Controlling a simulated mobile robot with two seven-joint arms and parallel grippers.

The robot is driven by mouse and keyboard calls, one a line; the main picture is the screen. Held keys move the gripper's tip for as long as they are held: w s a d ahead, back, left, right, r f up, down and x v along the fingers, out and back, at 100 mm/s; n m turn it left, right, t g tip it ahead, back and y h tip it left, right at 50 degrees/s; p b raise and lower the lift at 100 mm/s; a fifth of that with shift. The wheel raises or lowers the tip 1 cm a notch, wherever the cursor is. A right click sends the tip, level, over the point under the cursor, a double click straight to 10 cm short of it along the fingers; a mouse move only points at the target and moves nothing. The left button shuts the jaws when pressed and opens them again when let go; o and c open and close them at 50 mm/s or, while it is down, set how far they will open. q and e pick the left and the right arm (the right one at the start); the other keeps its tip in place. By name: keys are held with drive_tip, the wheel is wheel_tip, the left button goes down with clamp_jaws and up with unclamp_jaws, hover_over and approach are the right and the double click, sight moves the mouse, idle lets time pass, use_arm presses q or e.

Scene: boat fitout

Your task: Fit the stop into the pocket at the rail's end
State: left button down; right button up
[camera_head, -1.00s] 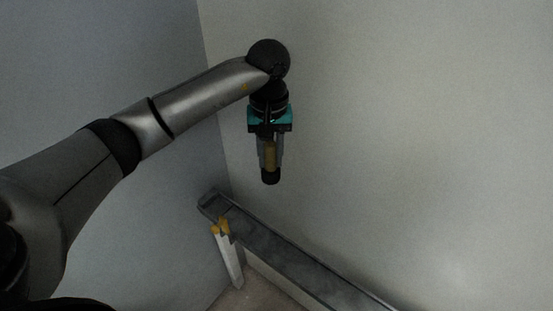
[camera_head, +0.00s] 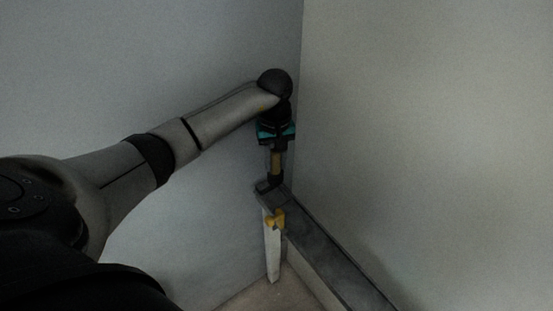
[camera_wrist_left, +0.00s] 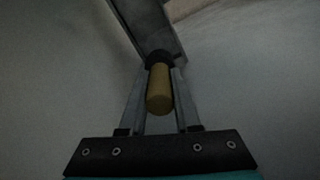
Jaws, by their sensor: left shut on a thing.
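My left gripper (camera_head: 276,172) points straight down and is shut on the stop, a tan cylinder (camera_head: 276,162) with a dark end. The stop's dark lower end is at the near-corner end of the grey rail (camera_head: 325,258), where the pocket is. Whether it is inside the pocket or just above it, I cannot tell. In the left wrist view, the stop (camera_wrist_left: 159,92) sits between the fingers and its dark tip overlaps the end of the rail (camera_wrist_left: 150,22). The pocket itself is hidden behind the tip. My right gripper is not in view.
A white post (camera_head: 272,252) with a yellow bracket (camera_head: 274,219) stands under the rail's end. The rail runs along the right wall (camera_head: 430,140), close to the corner with the left wall (camera_head: 130,60). Space above the rail is clear.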

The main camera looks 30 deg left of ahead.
sight(276, 172)
use_arm(q)
drive_tip(key=shift+f+b, duration=1.3)
drive_tip(key=shift+f, duration=0.7)
drive_tip(key=shift+f+b, duration=1.9)
drive_tip(key=shift+f, duration=0.15)
drive_tip(key=c, duration=0.5)
unclamp_jaws()
drive_tip(key=shift+c, duration=0.2)
wheel_tip(276, 172, up, 15)
drive_tip(key=shift+r+p, duration=0.15)
drive_tip(key=shift+p, duration=0.95)
